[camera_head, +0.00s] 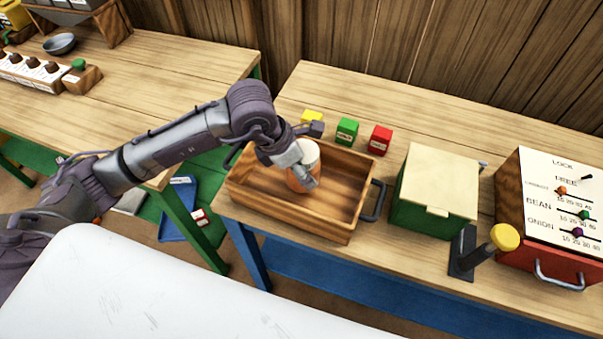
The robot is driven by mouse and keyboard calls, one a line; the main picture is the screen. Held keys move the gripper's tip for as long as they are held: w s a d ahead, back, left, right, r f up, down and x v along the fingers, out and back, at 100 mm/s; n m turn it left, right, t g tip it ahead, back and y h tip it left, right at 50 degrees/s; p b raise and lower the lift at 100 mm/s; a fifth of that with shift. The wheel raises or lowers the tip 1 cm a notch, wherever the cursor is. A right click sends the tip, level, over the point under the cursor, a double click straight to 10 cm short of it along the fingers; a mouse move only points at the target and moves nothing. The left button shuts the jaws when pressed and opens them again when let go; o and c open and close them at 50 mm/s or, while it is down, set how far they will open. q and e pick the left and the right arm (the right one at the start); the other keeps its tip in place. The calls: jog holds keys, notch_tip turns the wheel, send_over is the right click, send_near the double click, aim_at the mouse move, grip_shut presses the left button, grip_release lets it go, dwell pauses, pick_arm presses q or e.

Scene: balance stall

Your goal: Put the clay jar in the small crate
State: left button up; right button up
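The clay jar (311,155), orange-brown with a pale top, is upright in the left-middle part of the small wooden crate (290,222). Whether its base touches the crate floor is hard to tell. My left gripper (305,165) reaches in from the left, with its fingers closed around the jar. One finger lies across the jar's near side and hides part of it; the far finger is mostly hidden. The crate has a dark handle at its right end, and its right half is empty. My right gripper is not in view.
Yellow, green (347,131) and red (380,140) small boxes stand behind the crate. A green box with a pale lid (440,180), a yellow-knobbed lever (504,237) and a slider box (560,200) stand to the right. A gap separates the left table (150,75).

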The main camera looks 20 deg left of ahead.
pick_arm(q)
notch_tip(320, 180, down, 3)
jog(key=shift+f+p, duration=0.2)
jog(key=shift+p, duration=0.3)
jog(key=shift+f, duration=0.15)
jog(key=shift+f, duration=0.1)
jog(key=shift+f+b, duration=0.15)
jog(key=shift+b, duration=0.15)
jog(key=o, duration=1.4)
